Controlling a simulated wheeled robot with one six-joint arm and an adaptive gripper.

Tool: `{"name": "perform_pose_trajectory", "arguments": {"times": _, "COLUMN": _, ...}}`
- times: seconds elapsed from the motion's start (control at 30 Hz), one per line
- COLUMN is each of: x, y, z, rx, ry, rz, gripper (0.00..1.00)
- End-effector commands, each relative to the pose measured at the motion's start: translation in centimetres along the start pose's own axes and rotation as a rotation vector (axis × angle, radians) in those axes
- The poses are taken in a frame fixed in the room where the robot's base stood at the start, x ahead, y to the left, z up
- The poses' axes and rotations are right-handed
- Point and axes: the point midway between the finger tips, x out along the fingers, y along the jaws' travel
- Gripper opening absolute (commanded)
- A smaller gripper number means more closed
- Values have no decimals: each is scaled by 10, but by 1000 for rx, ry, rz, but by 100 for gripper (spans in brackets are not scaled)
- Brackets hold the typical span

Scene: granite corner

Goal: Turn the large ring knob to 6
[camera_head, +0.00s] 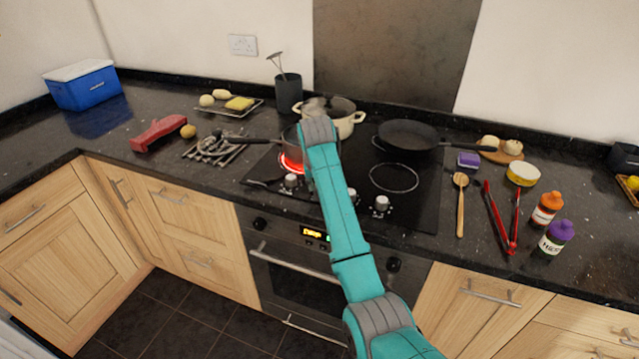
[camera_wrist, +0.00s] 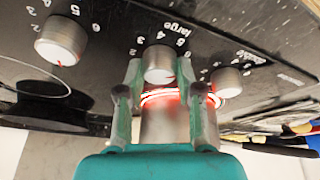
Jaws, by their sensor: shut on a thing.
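The large ring knob (camera_wrist: 158,62) is a silver round knob on the black hob in the wrist view, with the word "large" and numbers printed beside it. My gripper (camera_wrist: 159,73) has one finger on each side of it and is shut on it. Its pointer mark is not readable, so I cannot tell its setting. In the head view my arm hides the gripper and this knob. The hob (camera_head: 418,212) has a glowing red ring (camera_head: 291,163) at its front left, partly under a saucepan (camera_head: 290,138).
Similar knobs stand close on both sides, one left (camera_wrist: 60,40) and one right (camera_wrist: 227,82) in the wrist view. A cream pot (camera_head: 345,122) and a black frying pan (camera_head: 408,135) stand at the back. A wooden spoon (camera_head: 460,205) and red tongs (camera_head: 498,220) lie right of the hob.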

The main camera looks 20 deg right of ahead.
Motion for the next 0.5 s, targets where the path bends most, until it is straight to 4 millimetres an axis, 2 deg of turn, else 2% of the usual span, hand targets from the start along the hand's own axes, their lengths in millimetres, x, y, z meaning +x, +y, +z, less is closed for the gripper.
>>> {"name": "perform_pose_trajectory", "arguments": {"times": 0.5, "x": 2, "y": 0, "z": 2, "rx": 93, "ry": -11, "rz": 41, "gripper": 1}}
